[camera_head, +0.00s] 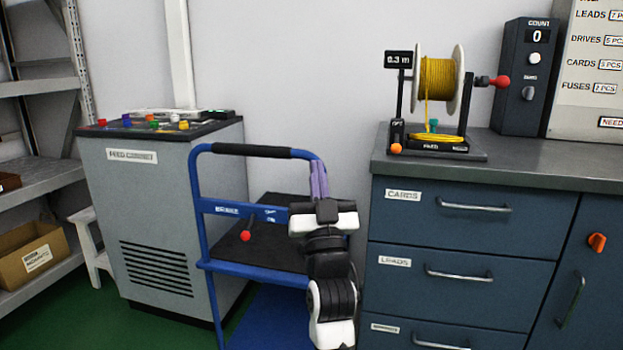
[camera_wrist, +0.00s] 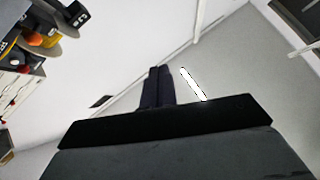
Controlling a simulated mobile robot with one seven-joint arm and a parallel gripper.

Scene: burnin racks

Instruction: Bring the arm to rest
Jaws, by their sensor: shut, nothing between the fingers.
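My arm rises in front of the blue cart in the head camera view, with my gripper (camera_head: 318,168) at its top. The fingers point upward, purplish, and are closed together beside the cart's right handle post. In the wrist view, my gripper (camera_wrist: 158,72) shows as two dark fingers side by side with nothing between them.
The blue cart (camera_head: 203,233) stands behind my arm. A feed cabinet (camera_head: 175,200) is to its left, shelving (camera_head: 38,88) farther left. A blue drawer unit (camera_head: 465,240) with a yellow wire spool (camera_head: 438,80) stands close on the right. Open wall lies above my gripper.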

